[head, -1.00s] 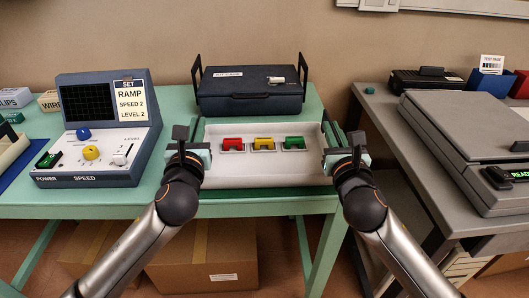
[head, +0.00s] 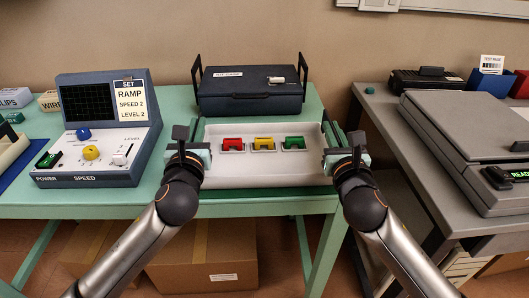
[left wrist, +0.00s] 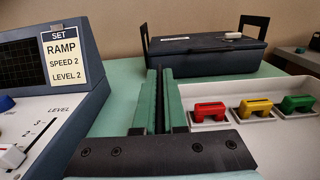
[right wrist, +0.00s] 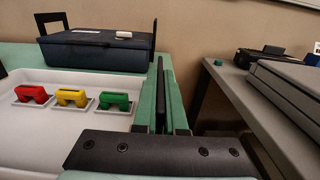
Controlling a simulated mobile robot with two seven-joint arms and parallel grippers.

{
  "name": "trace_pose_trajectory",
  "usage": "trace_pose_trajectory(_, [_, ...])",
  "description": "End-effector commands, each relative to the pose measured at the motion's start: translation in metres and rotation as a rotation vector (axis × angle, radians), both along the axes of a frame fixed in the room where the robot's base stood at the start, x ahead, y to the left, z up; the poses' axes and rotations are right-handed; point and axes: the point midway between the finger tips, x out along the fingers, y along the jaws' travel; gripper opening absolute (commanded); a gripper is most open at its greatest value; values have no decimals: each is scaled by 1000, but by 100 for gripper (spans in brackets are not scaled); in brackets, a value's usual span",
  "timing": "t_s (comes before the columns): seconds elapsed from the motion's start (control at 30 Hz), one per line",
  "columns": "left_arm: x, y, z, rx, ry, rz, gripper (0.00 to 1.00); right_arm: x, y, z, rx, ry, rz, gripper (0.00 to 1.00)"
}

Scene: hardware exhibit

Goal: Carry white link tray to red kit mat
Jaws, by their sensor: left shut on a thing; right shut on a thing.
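The white link tray (head: 265,177) is at the middle of the head view, near the front edge of the green table. It holds a red link (head: 232,144), a yellow link (head: 264,144) and a green link (head: 294,143) in a row. My left gripper (head: 191,150) is shut on the tray's left side, and my right gripper (head: 345,152) is shut on its right side. The tray looks level; I cannot tell whether it touches the surface under it. The tray's edges also show in the left wrist view (left wrist: 222,98) and right wrist view (right wrist: 85,123). No red kit mat is visible.
A dark blue case (head: 248,92) with upright black handles stands just behind the tray. A control console (head: 100,140) stands to the left. A grey table (head: 405,150) with a large grey machine (head: 465,140) is to the right, across a gap. Cardboard boxes (head: 205,262) lie below.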

Motion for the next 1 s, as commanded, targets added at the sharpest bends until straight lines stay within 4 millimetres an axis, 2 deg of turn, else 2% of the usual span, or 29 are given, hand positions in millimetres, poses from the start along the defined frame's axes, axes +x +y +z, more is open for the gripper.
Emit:
trace_pose_trajectory(0.47, [0,1,4,1,-1,2,0,0,-1,4,-1,-1,-3,0])
trace_pose_trajectory(1.0, [0,1,49,0,-3,3,0,0,-1,49,-1,-2,-3,0])
